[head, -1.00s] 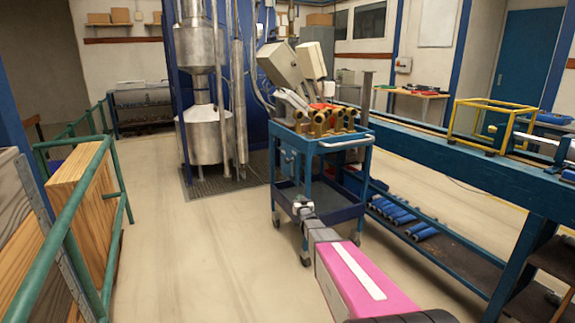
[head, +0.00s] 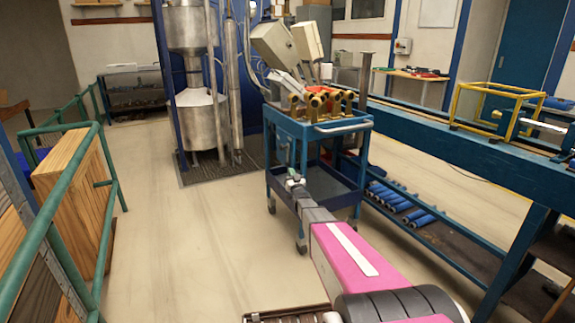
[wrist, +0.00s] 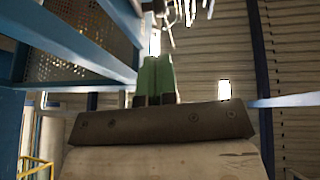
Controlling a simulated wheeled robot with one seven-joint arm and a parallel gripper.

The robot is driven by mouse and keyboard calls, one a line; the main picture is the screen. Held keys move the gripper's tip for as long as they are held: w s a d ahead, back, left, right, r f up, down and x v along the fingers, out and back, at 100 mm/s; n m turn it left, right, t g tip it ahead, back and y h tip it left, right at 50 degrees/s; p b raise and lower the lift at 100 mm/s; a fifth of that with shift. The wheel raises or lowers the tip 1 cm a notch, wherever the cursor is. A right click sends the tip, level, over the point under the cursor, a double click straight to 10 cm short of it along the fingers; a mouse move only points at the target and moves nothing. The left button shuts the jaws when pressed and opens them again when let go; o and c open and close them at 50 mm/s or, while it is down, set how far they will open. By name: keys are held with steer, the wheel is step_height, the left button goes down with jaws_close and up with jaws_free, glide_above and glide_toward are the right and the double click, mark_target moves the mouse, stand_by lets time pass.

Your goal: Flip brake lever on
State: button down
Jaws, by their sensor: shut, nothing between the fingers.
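I cannot make out a brake lever in either view. The blue trolley (head: 318,128) stands upright on its wheels near the middle of the head view, with brass fittings and grey boxes on its top. My gripper (head: 291,177) is small at the end of my pink arm, in front of the trolley, between its top and lower shelf in the picture. I cannot tell whether it touches the trolley. In the wrist view the green fingers (wrist: 155,76) are together with nothing held. Blue metal parts with a perforated panel (wrist: 75,48) fill the upper left there.
A long blue bench (head: 465,142) with a yellow frame (head: 490,108) runs along the right, with blue cylinders (head: 398,200) on its low shelf. Green railings (head: 68,195) stand at left. A steel tank (head: 200,120) stands behind. The floor (head: 185,235) between is clear.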

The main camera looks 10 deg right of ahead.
steer(key=x, duration=1.3)
steer(key=shift+w+r, duration=0.1)
steer(key=shift+w, duration=0.05)
steer(key=shift+w+a+r+g, duration=0.2)
steer(key=shift+w+g, duration=0.35)
steer(key=shift+g, duration=0.2)
steer(key=shift+w+a+r+g, duration=0.2)
steer(key=shift+w+g, duration=0.35)
steer(key=shift+g, duration=0.2)
steer(key=w+a+f+g, duration=0.1)
steer(key=w+a+f, duration=0.1)
steer(key=w, duration=0.5)
steer(key=shift+a+f+n+g, duration=0.15)
steer(key=shift+n+g, duration=0.15)
steer(key=shift+g, duration=0.1)
